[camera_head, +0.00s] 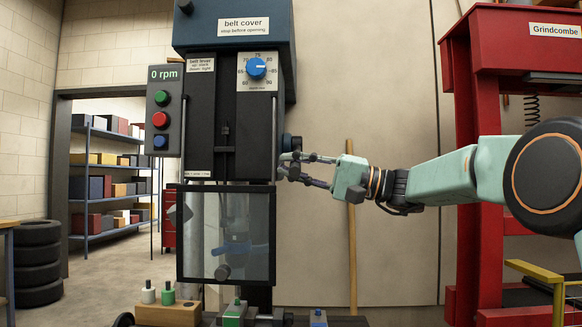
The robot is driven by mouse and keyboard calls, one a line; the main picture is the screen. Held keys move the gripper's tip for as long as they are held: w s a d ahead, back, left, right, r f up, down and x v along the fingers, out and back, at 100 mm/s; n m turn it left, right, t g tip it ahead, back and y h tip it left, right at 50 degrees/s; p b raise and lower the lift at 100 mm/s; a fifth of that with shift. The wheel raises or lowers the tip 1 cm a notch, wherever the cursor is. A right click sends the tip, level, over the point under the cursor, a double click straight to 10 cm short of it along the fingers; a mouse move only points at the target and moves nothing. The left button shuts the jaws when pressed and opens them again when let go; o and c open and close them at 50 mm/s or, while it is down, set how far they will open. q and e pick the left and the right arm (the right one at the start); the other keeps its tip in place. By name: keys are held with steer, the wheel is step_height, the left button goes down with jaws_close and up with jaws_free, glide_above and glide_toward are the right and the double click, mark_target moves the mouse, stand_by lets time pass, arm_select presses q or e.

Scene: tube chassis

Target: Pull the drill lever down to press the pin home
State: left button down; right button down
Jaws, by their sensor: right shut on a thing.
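The drill press (225,120) stands left of the middle, with a dark head and a blue belt cover on top. A dark round hub (289,143) sticks out of the right side of its head. My right gripper (288,166) comes in from the right, level with the lower head, and is shut on the drill lever beside this hub. The fingers hide most of the held part. A clear guard (258,235) hangs below the head, with a blue part (236,247) showing dimly behind it. I cannot make out the pin. My left gripper is out of view.
A control box (161,122) reads 0 rpm. A wooden block (168,312) with small bottles and a green-topped vise-like part (235,314) stand at the bottom. A red press frame (482,90) is at the right. A wooden pole (351,230) leans behind my right gripper.

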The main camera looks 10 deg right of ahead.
steer(key=w+d+f+n+g+b, duration=0.1)
steer(key=w+f+n+b, duration=0.1)
steer(key=f+n, duration=0.4)
steer(key=shift+w+d+f+g+b, duration=0.3)
steer(key=shift+w+f, duration=0.25)
steer(key=shift+w, duration=0.3)
steer(key=shift+y, duration=0.3)
steer(key=c, duration=1.6)
jaws_free()
steer(key=shift+c, duration=0.2)
steer(key=o, duration=0.3)
steer(key=shift+d, duration=0.25)
steer(key=shift+o, duration=0.7)
steer(key=shift+a, duration=0.4)
steer(key=v, duration=1.2)
steer(key=shift+c, duration=0.4)
